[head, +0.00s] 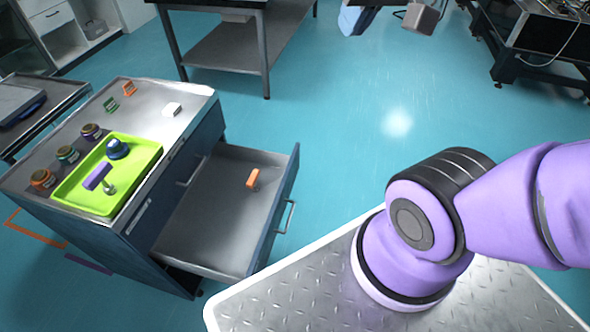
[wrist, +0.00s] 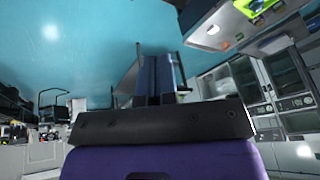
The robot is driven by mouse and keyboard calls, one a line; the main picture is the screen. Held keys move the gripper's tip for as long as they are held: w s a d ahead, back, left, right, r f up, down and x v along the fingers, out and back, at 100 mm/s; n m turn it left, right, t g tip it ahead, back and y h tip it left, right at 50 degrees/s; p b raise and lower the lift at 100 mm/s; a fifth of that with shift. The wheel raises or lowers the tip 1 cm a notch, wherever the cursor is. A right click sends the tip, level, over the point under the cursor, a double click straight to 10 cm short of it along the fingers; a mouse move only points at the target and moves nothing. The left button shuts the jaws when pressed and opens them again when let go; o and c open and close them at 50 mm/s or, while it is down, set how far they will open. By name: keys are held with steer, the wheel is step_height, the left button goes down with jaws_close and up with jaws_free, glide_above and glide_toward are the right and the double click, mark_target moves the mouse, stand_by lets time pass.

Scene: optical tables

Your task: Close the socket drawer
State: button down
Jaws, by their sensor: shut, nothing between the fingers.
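The socket drawer (head: 215,215) is pulled well out of the right side of the dark blue cabinet (head: 209,133) in the head view. Its inside is grey and holds a small orange piece (head: 252,179). Its bar handle (head: 288,216) is on the outer front, facing right.
The cabinet top holds a green tray (head: 142,158), several jars beside it and a white block (head: 172,109). A dark table (head: 232,47) stands behind the cabinet. The blue floor (head: 375,110) right of the drawer is clear up to my own base.

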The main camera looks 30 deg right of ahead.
steer(key=w+d+f+m+g+y, duration=0.1)
steer(key=w+f+m+g+y, duration=0.45)
steer(key=w, duration=0.95)
steer(key=w+d+f+m+t+y, duration=0.1)
steer(key=w+d+f+m, duration=0.15)
steer(key=f, duration=0.35)
steer(key=w+d+f+m+t, duration=0.2)
steer(key=w+f+m, duration=0.1)
steer(key=w+f, duration=0.15)
steer(key=w+d+f+m+t+y, duration=0.1)
steer(key=w+d+f+m, duration=0.15)
steer(key=f, duration=0.35)
steer(key=w+d+f+m+t, duration=0.1)
steer(key=w+d+f+m, duration=0.15)
steer(key=f, duration=0.45)
steer(key=w+d+f+m+t, duration=0.1)
steer(key=d+f+m, duration=0.25)
steer(key=f, duration=0.35)
steer(key=m+t+h, duration=0.1)
steer(key=m+h, duration=0.1)
steer(key=m, duration=0.4)
glide_toward(297, 154)
steer(key=shift+m, duration=0.25)
steer(key=x, duration=0.5)
steer(key=shift+a+f, duration=0.15)
steer(key=shift+f, duration=0.35)
steer(key=shift+w+a, duration=0.25)
steer(key=shift+a, duration=0.05)
